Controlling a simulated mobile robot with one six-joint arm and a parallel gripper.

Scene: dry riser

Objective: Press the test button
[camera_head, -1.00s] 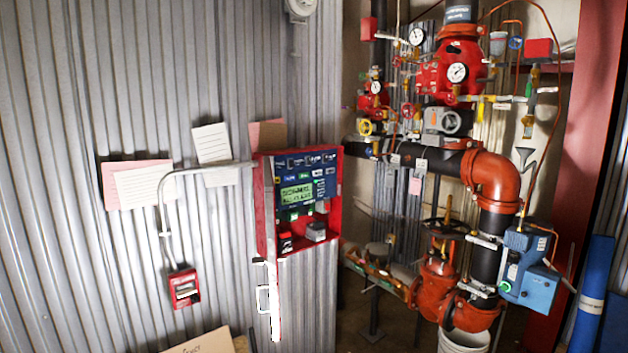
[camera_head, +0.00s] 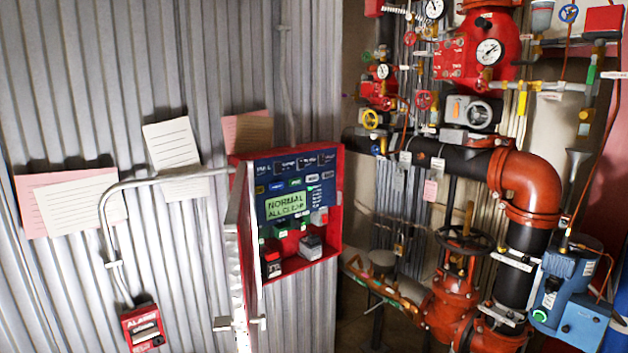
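A red control panel box (camera_head: 334,200) hangs on the corrugated wall near the middle. Its dark blue face (camera_head: 262,172) carries a lit green display (camera_head: 286,204) reading "NORMAL ALL CLEAR", with small blue, green and white buttons (camera_head: 295,183) above it. Their labels are too small to read, so I cannot tell which one is the test button. A narrow pale panel (camera_head: 238,270), seen nearly edge-on with a handle, stands at the box's left side; it looks like the open door. My gripper is not in view.
A red alarm box (camera_head: 142,328) is on the wall lower left, joined by grey conduit (camera_head: 108,225). Red valves, gauges and orange pipes (camera_head: 530,185) crowd the right, with a blue unit (camera_head: 573,300). Paper sheets (camera_head: 170,145) are on the wall.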

